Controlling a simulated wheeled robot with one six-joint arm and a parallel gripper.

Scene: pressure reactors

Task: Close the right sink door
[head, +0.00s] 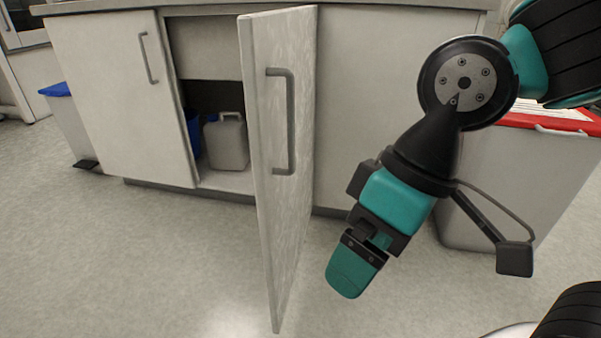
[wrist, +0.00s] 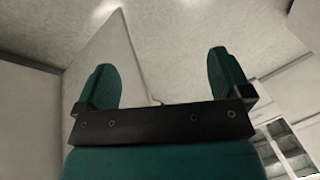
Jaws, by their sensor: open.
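The right sink door (head: 286,150) is a pale panel with a grey bar handle (head: 281,122). It stands wide open, swung out from the cabinet towards me, and its upper corner is near the countertop.
The left sink door (head: 115,95) looks shut or nearly so. A grey canister (head: 226,143) stands inside the open cabinet. A grey bin with a red rim (head: 520,185) stands right, behind my arm. A blue-topped bin (head: 70,125) stands far left. The front floor (head: 150,270) is clear.

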